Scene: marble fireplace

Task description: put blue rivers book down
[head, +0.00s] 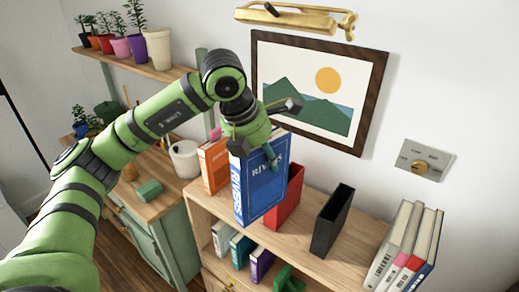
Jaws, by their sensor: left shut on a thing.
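The blue Rivers book (262,192) is upright, with its spine and front cover facing me. My left gripper (256,148) is shut on its top edge, with one finger over the front cover. The book is at the wooden bookcase top (305,236), between an orange book (214,163) on the left and a red holder (287,211) on the right, partly hiding both. I cannot tell whether its lower edge touches the wood. My right gripper is not in view.
A black holder (331,222) and several leaning books (405,250) stand further right on the top, with bare wood between them. Smaller books (240,249) and a green object (288,279) are below. A green cabinet (150,240) with a white pot (185,160) is left. A framed picture (318,85) hangs behind.

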